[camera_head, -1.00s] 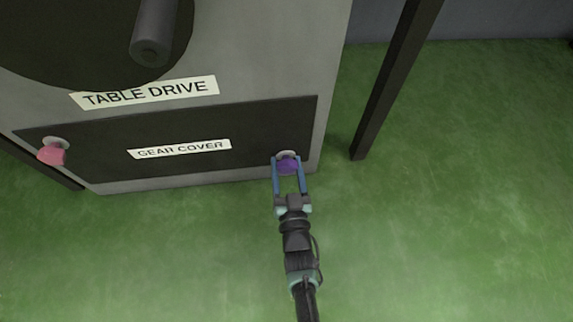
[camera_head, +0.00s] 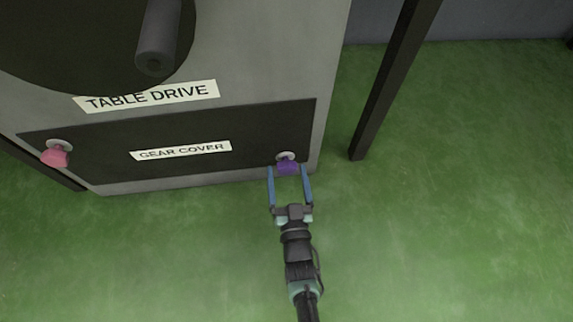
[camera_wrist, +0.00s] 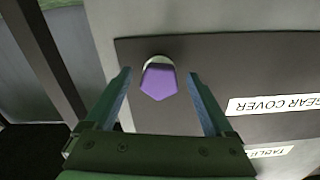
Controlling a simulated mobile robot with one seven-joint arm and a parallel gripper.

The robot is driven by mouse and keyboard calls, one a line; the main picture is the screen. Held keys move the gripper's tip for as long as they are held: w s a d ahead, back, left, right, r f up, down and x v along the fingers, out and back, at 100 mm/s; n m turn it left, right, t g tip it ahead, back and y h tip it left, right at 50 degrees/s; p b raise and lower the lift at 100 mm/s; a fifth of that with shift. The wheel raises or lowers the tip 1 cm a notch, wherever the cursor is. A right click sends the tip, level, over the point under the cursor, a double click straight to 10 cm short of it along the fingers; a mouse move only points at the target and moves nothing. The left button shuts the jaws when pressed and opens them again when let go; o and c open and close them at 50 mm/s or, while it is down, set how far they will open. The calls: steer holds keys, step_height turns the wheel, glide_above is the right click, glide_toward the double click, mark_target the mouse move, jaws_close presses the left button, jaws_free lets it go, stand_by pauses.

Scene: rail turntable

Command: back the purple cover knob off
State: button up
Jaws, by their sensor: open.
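The purple cover knob (camera_head: 288,168) sits at the right end of the dark gear cover (camera_head: 100,160), in front of a pale round washer or collar. In the wrist view the purple knob (camera_wrist: 159,81) shows a faceted face, with the pale collar behind its upper edge. My gripper (camera_head: 288,170) is open, with its two blue fingers apart, one on each side of the knob. In the wrist view the gripper (camera_wrist: 160,78) has clear gaps between both fingers and the knob, and nothing is held.
A pink knob (camera_head: 55,156) is at the cover's left end. Above are the "TABLE DRIVE" label (camera_head: 146,95) and a dark wheel with a grey handle (camera_head: 157,45). A dark post (camera_head: 395,85) stands to the right. The green floor (camera_head: 460,200) is clear.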

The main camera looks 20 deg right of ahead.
steer(key=p+v, duration=0.3)
steer(key=v, duration=0.7)
steer(key=shift+s+p, duration=0.4)
steer(key=shift+r, duration=0.1)
